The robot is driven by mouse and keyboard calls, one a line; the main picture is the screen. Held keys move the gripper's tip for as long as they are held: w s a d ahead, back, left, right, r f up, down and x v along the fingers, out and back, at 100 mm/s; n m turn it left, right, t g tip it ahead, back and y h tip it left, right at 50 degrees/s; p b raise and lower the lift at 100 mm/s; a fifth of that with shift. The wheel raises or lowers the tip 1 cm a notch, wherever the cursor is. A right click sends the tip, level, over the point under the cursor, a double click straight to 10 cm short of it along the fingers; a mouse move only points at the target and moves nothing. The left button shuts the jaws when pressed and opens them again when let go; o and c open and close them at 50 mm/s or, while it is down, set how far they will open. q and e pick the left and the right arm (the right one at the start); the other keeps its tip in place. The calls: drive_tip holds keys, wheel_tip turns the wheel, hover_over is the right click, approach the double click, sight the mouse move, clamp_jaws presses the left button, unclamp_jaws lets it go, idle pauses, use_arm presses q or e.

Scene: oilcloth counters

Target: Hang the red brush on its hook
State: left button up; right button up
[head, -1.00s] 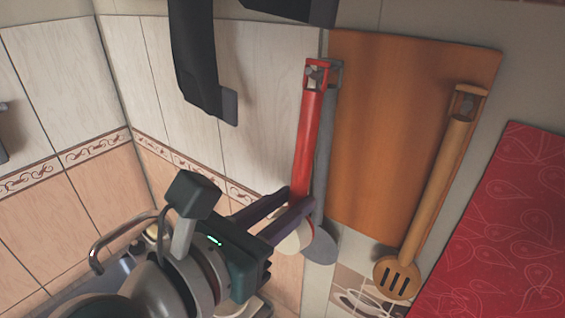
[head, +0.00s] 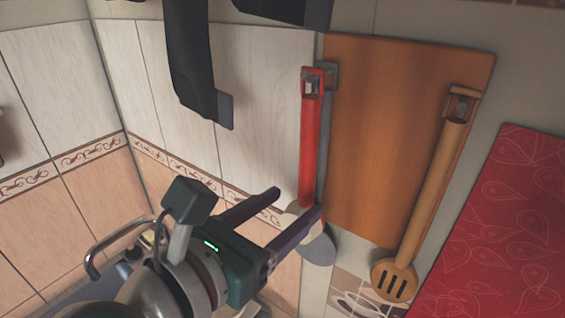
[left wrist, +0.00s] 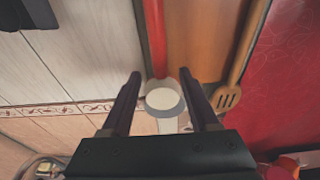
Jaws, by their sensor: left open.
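The red brush (head: 309,150) hangs upright by the wall, handle up. A grey hook shows in the loop at its top, in the head view. Its pale round head (left wrist: 163,99) is at the bottom and partly hidden by a finger in the head view. My left gripper (head: 297,201) is open, with its fingers apart at the lower end of the brush. In the left wrist view the gripper (left wrist: 160,74) has the red handle and round head between its fingers, with gaps at both sides. My right gripper is not in view.
An orange-brown board (head: 385,130) is on the wall just right of the brush. A wooden slotted spatula (head: 430,200) hangs in front of it. A red patterned panel (head: 500,240) is farther right. Tiled wall lies to the left.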

use_arm(q)
drive_tip(key=shift+s, duration=0.1)
drive_tip(key=v, duration=0.9)
drive_tip(key=w+a+r+n+t+y+p, duration=0.25)
drive_tip(key=a+r+n+t, duration=0.3)
drive_tip(key=r+n, duration=0.4)
drive_tip(key=a+r+n+g+y, duration=0.1)
drive_tip(key=a+r+n+y, duration=0.1)
drive_tip(key=a+n+y, duration=1.15)
drive_tip(key=s+a+f+n+g+h+p, duration=0.25)
drive_tip(key=s+f+n+g, duration=0.35)
drive_tip(key=n, duration=0.6)
drive_tip(key=s+d+f+n+g+h+p, duration=0.1)
drive_tip(key=s+d+f+n+g+h, duration=0.1)
drive_tip(key=s, duration=0.4)
drive_tip(key=s+d+f+n+g+h, duration=0.2)
drive_tip(key=s+d+n+g, duration=0.2)
drive_tip(key=s+d+g, duration=0.1)
drive_tip(key=shift+s+d+g+p, duration=0.35)
drive_tip(key=shift+d+p, duration=0.05)
drive_tip(key=shift+d, duration=0.15)
